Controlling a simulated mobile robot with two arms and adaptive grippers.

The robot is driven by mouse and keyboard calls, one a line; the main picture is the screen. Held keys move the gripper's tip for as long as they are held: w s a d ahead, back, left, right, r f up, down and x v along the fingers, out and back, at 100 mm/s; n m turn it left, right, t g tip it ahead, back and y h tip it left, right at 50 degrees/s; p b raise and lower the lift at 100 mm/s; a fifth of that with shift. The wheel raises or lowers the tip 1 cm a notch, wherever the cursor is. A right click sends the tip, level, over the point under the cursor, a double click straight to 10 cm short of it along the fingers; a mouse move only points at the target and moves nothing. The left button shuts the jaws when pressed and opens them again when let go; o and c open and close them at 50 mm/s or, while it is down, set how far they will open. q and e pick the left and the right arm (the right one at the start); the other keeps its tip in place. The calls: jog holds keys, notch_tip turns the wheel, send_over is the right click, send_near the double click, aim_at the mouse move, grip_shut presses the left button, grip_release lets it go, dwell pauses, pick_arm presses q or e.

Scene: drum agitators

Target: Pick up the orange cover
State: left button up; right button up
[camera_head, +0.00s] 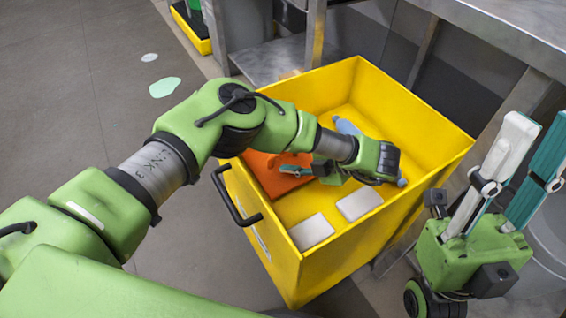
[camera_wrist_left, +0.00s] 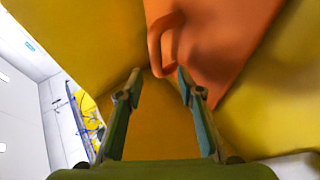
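The orange cover (camera_head: 268,182) lies in the yellow bin (camera_head: 292,262), against its left wall. In the left wrist view the orange cover (camera_wrist_left: 215,40) has a loop-shaped handle that faces my left gripper (camera_wrist_left: 159,73). That gripper is open, its two fingertips apart, with the handle just ahead of the gap and nothing between them. In the head view my left gripper (camera_head: 287,171) reaches into the bin and points left at the cover, partly hiding it. My right gripper (camera_head: 541,120) is at the right edge, outside the bin, with its fingers apart and pointing up.
Two pale flat pieces (camera_head: 312,231) (camera_head: 360,204) lie on the bin floor, and a blue item (camera_head: 347,127) is farther back. The bin has a dark handle (camera_head: 236,203) on its left side. A metal table (camera_head: 505,30) stands behind. The floor at left is mostly open.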

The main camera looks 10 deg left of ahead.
pick_arm(q)
jog(key=shift+x, duration=0.95)
jog(key=shift+c, duration=0.3)
grip_shut()
jog(key=shift+r, duration=0.1)
